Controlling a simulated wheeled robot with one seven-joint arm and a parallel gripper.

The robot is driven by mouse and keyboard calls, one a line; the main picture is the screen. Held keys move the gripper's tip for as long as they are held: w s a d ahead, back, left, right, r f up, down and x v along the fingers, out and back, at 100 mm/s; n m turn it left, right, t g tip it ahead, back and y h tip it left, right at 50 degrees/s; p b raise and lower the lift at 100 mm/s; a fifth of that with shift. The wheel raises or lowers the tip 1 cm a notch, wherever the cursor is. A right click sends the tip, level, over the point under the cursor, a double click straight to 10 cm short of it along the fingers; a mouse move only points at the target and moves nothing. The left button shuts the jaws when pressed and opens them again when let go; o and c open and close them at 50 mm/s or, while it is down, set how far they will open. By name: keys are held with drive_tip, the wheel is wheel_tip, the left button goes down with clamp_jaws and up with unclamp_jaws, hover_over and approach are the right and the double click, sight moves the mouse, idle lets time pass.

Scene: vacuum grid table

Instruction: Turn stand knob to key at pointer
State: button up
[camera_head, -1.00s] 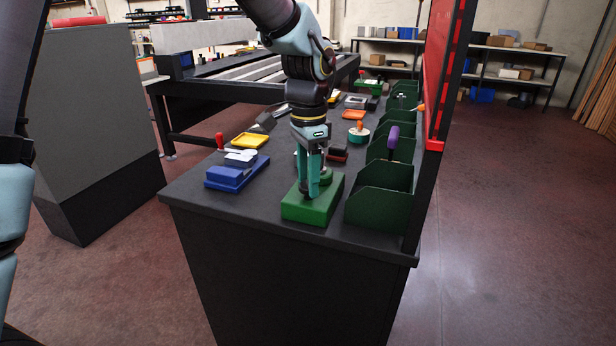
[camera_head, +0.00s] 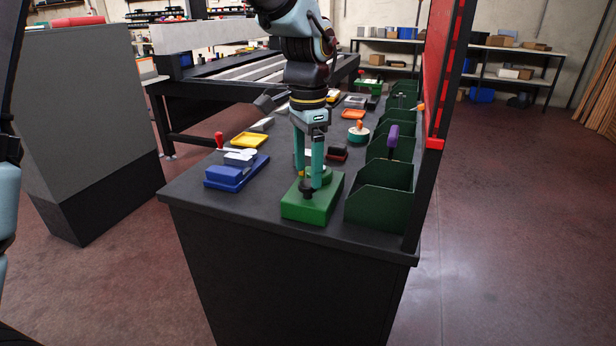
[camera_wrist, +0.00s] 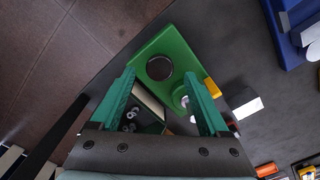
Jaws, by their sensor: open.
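The green stand (camera_head: 300,208) sits on the near end of the dark table; it also shows in the wrist view (camera_wrist: 172,50). A round green part (camera_wrist: 181,97) stands beside the knob. I cannot make out the key mark.
A blue box-like device (camera_head: 232,177) stands left of the stand. Green bins (camera_head: 380,208) line the right side, close to the stand. A yellow tray (camera_head: 250,140) and a teal round item with an orange top (camera_head: 358,133) lie farther back. The table's front edge is near.

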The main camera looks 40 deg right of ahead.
sight(308, 183)
wheel_tip(308, 183, up, 8)
drive_tip(key=shift+r+b, duration=0.15)
drive_tip(key=shift+b, duration=0.25)
idle(0.3)
